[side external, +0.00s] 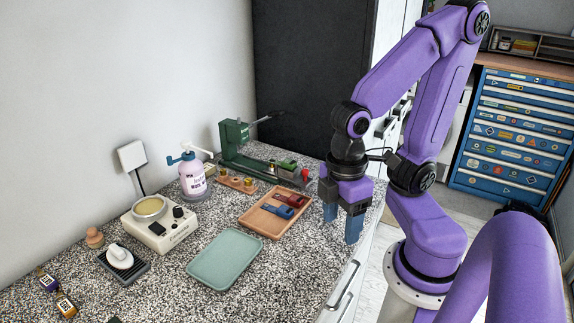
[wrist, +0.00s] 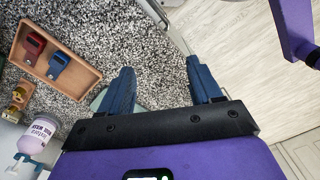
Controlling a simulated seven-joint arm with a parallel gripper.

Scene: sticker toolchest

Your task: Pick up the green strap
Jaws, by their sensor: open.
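I cannot make out a clear green strap in either view. A wooden tray (side external: 258,222) holds a red strap-like piece (side external: 291,199) and a blue one (side external: 277,210). The wrist view shows the tray (wrist: 82,74) at upper left, with the red piece (wrist: 35,43) and blue piece (wrist: 59,63) in it. My gripper (side external: 341,224) is open and empty, fingers down, right of the tray by the counter's front edge. In the wrist view the fingers (wrist: 160,75) are apart with nothing between them.
An empty teal tray (side external: 225,259) lies in front of the wooden tray. A green machine (side external: 234,136) stands behind, with a pump bottle (side external: 192,180) left of it. A cream device (side external: 160,225) sits farther left. The counter drops off beside my gripper.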

